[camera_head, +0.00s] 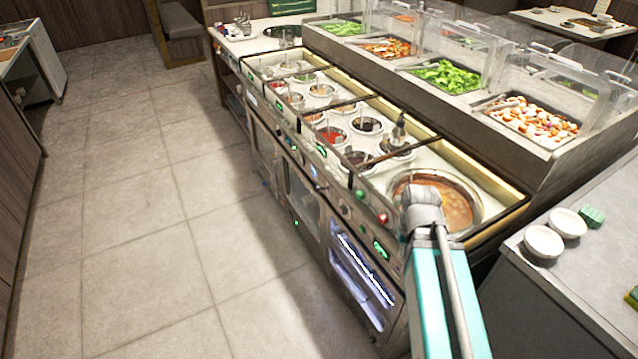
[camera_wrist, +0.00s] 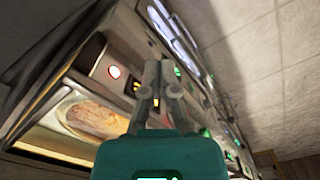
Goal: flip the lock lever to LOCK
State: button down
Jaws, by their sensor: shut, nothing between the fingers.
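My gripper (camera_wrist: 158,66) shows in the wrist view with its two grey fingers together and nothing between them. Its fingers point at the front control panel of the sauce counter, and I cannot tell whether they touch it. In the head view my arm hides the gripper. I cannot clearly make out the lock lever or its position in either view; part of the panel is hidden behind the fingers. A green light (camera_wrist: 178,71) is just right of the fingers.
The large sauce well (camera_head: 465,205) lies behind my arm, with smaller wells (camera_head: 335,134) farther along. Clear-covered food trays (camera_head: 535,122) stand behind them. White bowls (camera_head: 543,241) sit on the right-hand counter (camera_head: 590,275). The tiled floor (camera_head: 130,230) on the left is clear.

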jog(key=w+a+n+t+y+b, duration=0.1)
jog(key=w+a+n, duration=0.1)
jog(key=w+a, duration=0.5)
jog(key=w+a+f+n+t+y+b, duration=0.1)
jog(key=w+a, duration=0.6)
jog(key=w, duration=1.1)
jog(key=w+a+n+t+y+b, duration=0.1)
jog(key=w+a+n, duration=0.2)
jog(key=w+a, duration=0.5)
jog(key=w, duration=0.4)
jog(key=shift+w+f+n, duration=0.3)
jog(key=shift+w, duration=0.1)
jog(key=shift+f, duration=0.15)
jog(key=b, duration=1)
send_over(319, 186)
jog(key=d, duration=0.2)
notch_tip(319, 186, down, 9)
jog(key=f+b, duration=0.1)
jog(key=a+f, duration=0.1)
jog(key=f+b, duration=0.1)
jog(key=shift+s+a+f+b, duration=0.2)
jog(key=shift+s+f+b, duration=0.1)
jog(key=shift+b, duration=0.05)
jog(key=shift+f, duration=0.15)
